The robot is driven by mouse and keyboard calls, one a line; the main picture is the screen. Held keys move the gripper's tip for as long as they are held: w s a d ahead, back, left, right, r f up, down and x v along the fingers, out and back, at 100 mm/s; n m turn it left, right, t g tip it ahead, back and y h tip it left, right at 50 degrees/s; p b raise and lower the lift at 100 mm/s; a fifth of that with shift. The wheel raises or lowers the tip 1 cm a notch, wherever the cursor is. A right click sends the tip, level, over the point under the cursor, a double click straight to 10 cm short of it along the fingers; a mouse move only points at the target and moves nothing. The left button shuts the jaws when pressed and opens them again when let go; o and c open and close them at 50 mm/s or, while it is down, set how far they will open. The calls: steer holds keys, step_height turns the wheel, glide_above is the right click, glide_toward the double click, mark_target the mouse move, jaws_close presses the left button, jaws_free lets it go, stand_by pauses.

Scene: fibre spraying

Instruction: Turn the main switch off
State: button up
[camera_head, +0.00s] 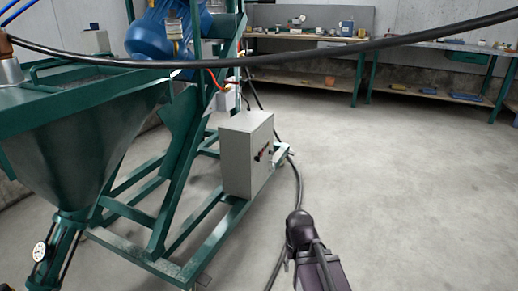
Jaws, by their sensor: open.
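A light grey control box (238,160) stands on the green machine frame, left of the picture's middle. Its narrow right-hand face carries small dark and red controls (263,153), seen at a steep angle. I cannot tell which of them is the main switch or how it is set. My dark arm (325,272) rises from the bottom edge, right of and below the box, and is apart from it. No gripper fingers can be made out in this view.
The green hopper (65,145) and frame fill the left side. A thick black hose (330,57) crosses the top. A black cable runs down the floor beside the box. Workbenches (305,38) stand at the back wall. The concrete floor (420,180) to the right is clear.

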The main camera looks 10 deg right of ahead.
step_height(320, 180, up, 9)
steer(key=p, duration=0.7)
steer(key=shift+s+f, duration=0.15)
steer(key=shift+f, duration=0.05)
